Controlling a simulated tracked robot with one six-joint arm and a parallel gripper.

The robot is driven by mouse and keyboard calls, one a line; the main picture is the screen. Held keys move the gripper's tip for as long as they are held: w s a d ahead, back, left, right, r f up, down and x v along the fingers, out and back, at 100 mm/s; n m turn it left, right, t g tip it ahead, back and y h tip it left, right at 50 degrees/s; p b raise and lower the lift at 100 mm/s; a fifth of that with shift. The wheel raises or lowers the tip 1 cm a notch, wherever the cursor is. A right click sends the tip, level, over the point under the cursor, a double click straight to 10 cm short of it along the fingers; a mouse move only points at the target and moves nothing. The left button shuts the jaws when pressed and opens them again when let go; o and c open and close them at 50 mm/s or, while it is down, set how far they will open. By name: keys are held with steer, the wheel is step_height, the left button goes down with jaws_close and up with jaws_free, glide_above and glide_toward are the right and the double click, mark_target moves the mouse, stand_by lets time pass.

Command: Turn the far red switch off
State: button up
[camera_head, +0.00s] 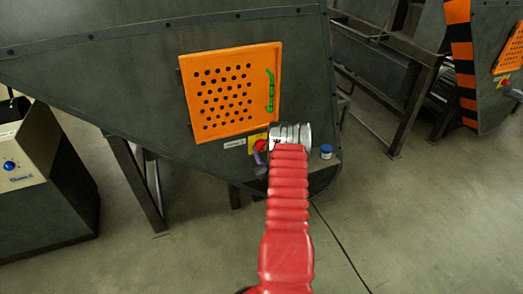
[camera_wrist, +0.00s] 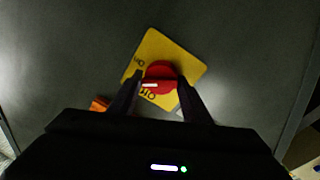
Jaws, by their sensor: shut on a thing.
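A red rotary switch (camera_wrist: 161,70) on a yellow plate (camera_wrist: 181,58) shows in the wrist view. The plate looks tilted, with "ON" at its left and "OFF" at its lower edge. A white mark on the knob lies just above the "OFF" label. My gripper (camera_wrist: 158,90) has its two dark fingers on either side of the knob, shut on it. In the head view the same switch (camera_head: 261,145) sits below the orange perforated door, partly hidden by my red arm. Another red switch (camera_head: 504,82) shows on the machine at the right edge.
The orange door (camera_head: 188,90) has a green handle (camera_head: 270,91). A blue knob (camera_head: 326,151) lies right of my arm. A beige box (camera_head: 22,150) with a blue dial stands at left. Metal frame legs (camera_head: 137,180) stand under the machine. The floor (camera_head: 430,220) at right is open, crossed by a cable.

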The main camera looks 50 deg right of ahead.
steer(key=n, duration=0.6)
steer(key=shift+w+a+f+t+y, duration=0.15)
steer(key=shift+w+a+t+y, duration=0.15)
steer(key=shift+t, duration=0.1)
steer(key=n, duration=0.5)
steer(key=shift+f+y, duration=0.2)
steer(key=shift+y, duration=0.1)
steer(key=shift+n, duration=0.4)
steer(key=shift+s+a+f, duration=0.1)
steer(key=shift+f, duration=0.05)
steer(key=o, duration=1)
steer(key=shift+d, duration=0.2)
steer(key=shift+s, duration=0.2)
